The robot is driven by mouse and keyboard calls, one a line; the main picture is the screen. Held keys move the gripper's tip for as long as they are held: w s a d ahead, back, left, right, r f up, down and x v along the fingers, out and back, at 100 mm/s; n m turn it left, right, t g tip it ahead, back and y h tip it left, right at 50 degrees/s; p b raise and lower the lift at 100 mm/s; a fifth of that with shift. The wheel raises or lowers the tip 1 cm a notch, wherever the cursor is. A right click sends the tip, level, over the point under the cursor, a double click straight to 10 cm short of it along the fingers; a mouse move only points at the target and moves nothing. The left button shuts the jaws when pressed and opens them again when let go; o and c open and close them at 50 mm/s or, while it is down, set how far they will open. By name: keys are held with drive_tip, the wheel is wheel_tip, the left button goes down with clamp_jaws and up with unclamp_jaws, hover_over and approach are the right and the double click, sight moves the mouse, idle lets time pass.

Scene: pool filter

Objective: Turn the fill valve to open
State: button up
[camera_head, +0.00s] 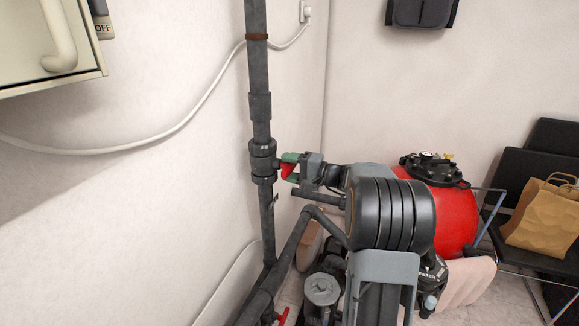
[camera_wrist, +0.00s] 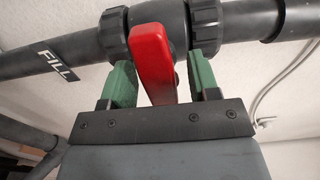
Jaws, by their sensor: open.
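The fill valve (camera_wrist: 176,25) is a dark grey body in a grey pipe, with a red lever handle (camera_wrist: 154,55) and a black FILL tag (camera_wrist: 57,61) on the pipe. In the wrist view my gripper (camera_wrist: 162,78) is open, with one green-padded finger on each side of the red handle. There are gaps between the handle and both fingers. In the head view the valve (camera_head: 263,158) sits on the vertical pipe. The red handle (camera_head: 287,171) shows just beside my gripper (camera_head: 290,166), partly hidden by it.
A red filter tank (camera_head: 455,215) stands behind my arm. Lower pipes, another red handle (camera_head: 282,316) and a grey pump lid (camera_head: 322,289) lie below. A black chair with a paper bag (camera_head: 545,214) is at right. A white cable (camera_head: 150,140) crosses the wall.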

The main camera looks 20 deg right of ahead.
drive_tip(key=shift+c, duration=0.4)
drive_tip(key=c, duration=0.8)
drive_tip(key=shift+c, duration=0.2)
drive_tip(key=shift+f+b, duration=0.15)
drive_tip(key=shift+b, duration=0.25)
